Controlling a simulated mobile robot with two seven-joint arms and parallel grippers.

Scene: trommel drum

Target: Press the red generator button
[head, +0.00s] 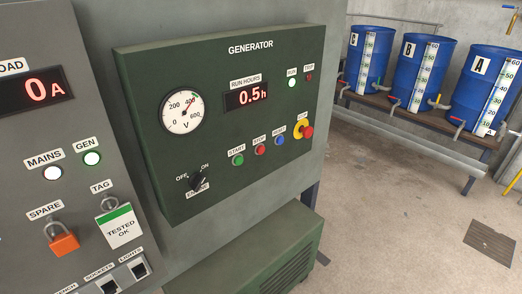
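The green generator panel (215,110) fills the middle of the head view. A small red button (260,149) sits in its lower row, under a label that seems to read STOP. A green button (238,159) is to its left and a blue button (280,140) to its right. A larger red mushroom button (306,131) on a yellow base is farther right. The run hours display (246,96) reads 0.5h, and the lamp under RUN (292,83) is lit. Neither of my grippers is in view.
A grey panel (60,130) with an orange padlock (63,239) and a tag (120,226) stands at left. A black rotary switch (196,180) is on the generator panel. Blue barrels (418,66) stand on a rack at back right. The floor (400,220) at right is mostly clear.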

